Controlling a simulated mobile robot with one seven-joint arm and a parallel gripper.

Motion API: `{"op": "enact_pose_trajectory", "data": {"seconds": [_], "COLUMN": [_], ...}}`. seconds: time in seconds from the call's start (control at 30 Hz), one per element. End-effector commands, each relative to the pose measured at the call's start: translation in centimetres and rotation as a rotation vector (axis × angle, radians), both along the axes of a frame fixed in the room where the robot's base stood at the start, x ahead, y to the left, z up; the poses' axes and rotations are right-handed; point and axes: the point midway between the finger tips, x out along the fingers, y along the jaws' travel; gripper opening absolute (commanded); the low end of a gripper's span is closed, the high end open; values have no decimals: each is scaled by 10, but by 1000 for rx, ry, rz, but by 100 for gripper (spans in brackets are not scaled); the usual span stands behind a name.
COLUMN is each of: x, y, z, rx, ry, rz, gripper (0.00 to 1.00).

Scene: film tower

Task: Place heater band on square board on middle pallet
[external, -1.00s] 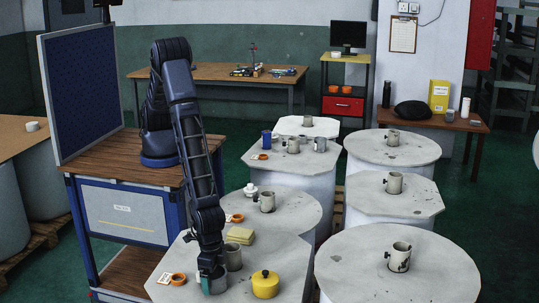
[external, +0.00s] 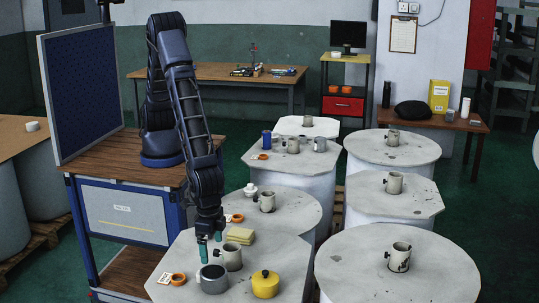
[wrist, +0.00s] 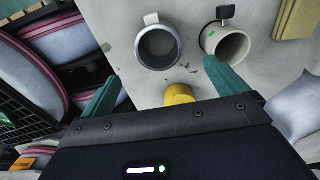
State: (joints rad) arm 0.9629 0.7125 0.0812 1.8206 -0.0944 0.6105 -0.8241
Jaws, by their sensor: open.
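A grey hollow band (external: 213,279), which looks like the heater band, stands on the near left cut-cornered board (external: 188,252). In the wrist view the band (wrist: 158,47) shows an open round mouth and a light metal tab. My gripper (external: 210,246) is open and empty above and behind it. In the wrist view the teal fingers (wrist: 163,88) are wide apart and the band lies beyond them. The square board with cut corners (external: 412,208) in the middle of the right row carries a cream cylinder (external: 394,183) with a black knob.
A cream cylinder (external: 229,258) stands close beside the band. A yellow lidded pot (external: 265,284), yellow block (external: 240,236) and orange ring (external: 178,279) share the near left board. The near right round board (external: 350,268) carries another cream cylinder (external: 399,257).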

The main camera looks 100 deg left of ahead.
Motion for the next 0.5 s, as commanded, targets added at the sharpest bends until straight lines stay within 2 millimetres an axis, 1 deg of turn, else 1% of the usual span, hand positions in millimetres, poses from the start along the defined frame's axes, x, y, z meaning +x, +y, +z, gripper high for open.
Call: {"op": "enact_pose_trajectory", "data": {"seconds": [0.07, 0.17, 0.3, 0.47, 0.5], "x": [7, 17, 32, 44, 46], "y": [8, 26, 56, 94, 104], "z": [14, 37, 77, 119, 129], "rx": [-8, -20, -37, -56, -60], "ry": [-5, -11, -22, -37, -41], "rz": [3, 7, 7, 8, 8], "gripper": [98, 98, 98, 98, 98]}}
